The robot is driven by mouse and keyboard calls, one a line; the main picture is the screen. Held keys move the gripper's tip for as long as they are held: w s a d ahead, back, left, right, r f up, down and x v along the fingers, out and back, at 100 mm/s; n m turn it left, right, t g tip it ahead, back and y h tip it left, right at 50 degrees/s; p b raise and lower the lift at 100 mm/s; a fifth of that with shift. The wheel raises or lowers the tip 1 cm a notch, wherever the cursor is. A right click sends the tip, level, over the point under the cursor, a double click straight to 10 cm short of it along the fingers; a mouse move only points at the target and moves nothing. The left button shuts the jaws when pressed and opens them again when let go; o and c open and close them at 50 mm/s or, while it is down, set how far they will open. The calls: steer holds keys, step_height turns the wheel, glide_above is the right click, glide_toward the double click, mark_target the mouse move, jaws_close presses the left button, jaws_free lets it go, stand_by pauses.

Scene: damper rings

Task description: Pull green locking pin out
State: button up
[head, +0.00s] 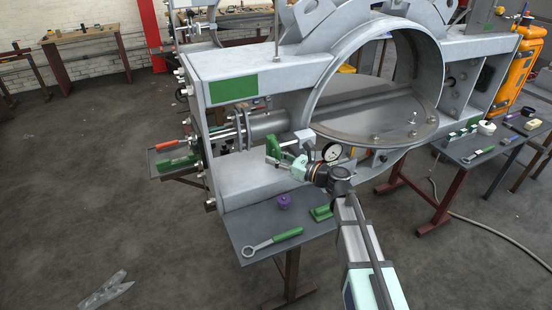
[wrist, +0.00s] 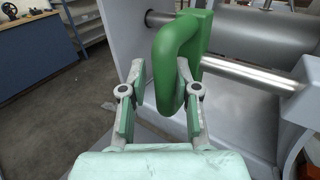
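The green locking pin's handle (wrist: 166,60) is a thick loop in the middle of the wrist view. It stands in front of a bright steel rod (wrist: 250,72). In the head view the green handle (head: 272,147) shows at the lower front of the grey frame. My gripper (wrist: 160,72) has its two fingers on either side of the loop's lower part. A gap shows between the left finger and the loop; the right finger is close to it, and I cannot tell whether it touches. In the head view my gripper (head: 284,162) is beside the handle.
The big grey frame (head: 250,62) with its round ring surrounds the work area. A dial gauge (head: 331,152) is close to my wrist. A low table (head: 243,228) below holds a green-handled wrench (head: 272,243) and a purple knob (head: 284,201). Open floor lies at left.

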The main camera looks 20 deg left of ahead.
steer(key=v, duration=1.2)
stand_by(0.4)
steer(key=s+d+f+n+g+h, duration=0.25)
steer(key=s+f+n, duration=0.25)
steer(key=f, duration=0.6)
steer(key=s+d+f+n+g+h, duration=0.1)
steer(key=s+d+f+n+h, duration=0.35)
steer(key=f, duration=0.55)
steer(key=s+d+f+n+g+h, duration=0.1)
steer(key=s+d+f+n+h, duration=0.35)
steer(key=f, duration=0.65)
steer(key=s+d+f+n+g+h, duration=0.2)
steer(key=s+d+f, duration=0.3)
steer(key=s, duration=0.5)
steer(key=s+d+f+n+g+h+b, duration=0.1)
steer(key=s+d+f+n+g+h, duration=0.1)
steer(key=s+d+f, duration=0.3)
steer(key=s+d+f+n+g+h+b, duration=0.1)
steer(key=s+d+f, duration=0.4)
steer(key=s+f, duration=0.5)
steer(key=s+n+g+h, duration=0.1)
steer(key=s+n+g, duration=0.1)
steer(key=s, duration=0.5)
steer(key=shift+s+d, duration=0.15)
steer(key=shift+d, duration=0.05)
